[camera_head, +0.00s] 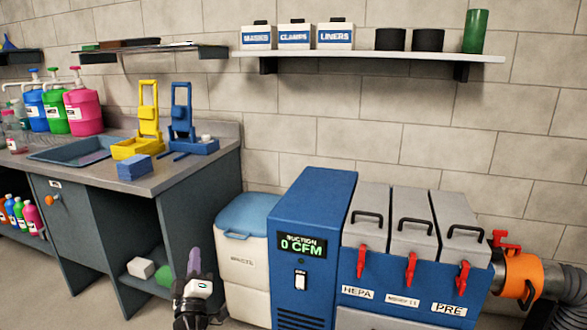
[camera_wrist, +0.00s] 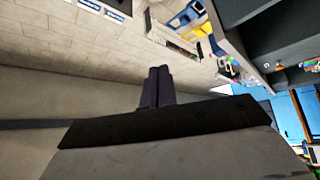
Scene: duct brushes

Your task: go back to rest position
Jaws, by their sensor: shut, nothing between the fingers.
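My gripper (camera_head: 194,260) shows at the bottom of the head view, pointing up, in front of the gap between the counter and the white bin. Its two fingers (camera_wrist: 158,88) are together in the wrist view with nothing between them. The blue suction unit (camera_head: 313,245) stands to its right, its display reading 0 CFM. My gripper appears apart from these things. No rest position is marked in either view.
A white bin with a blue lid (camera_head: 245,217) stands close to the right of my gripper. A grey counter (camera_head: 180,172) with a yellow stand (camera_head: 148,115) and a blue stand (camera_head: 182,118) is at left. A wall shelf (camera_head: 390,57) hangs above. An orange duct clamp (camera_head: 522,276) is at right.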

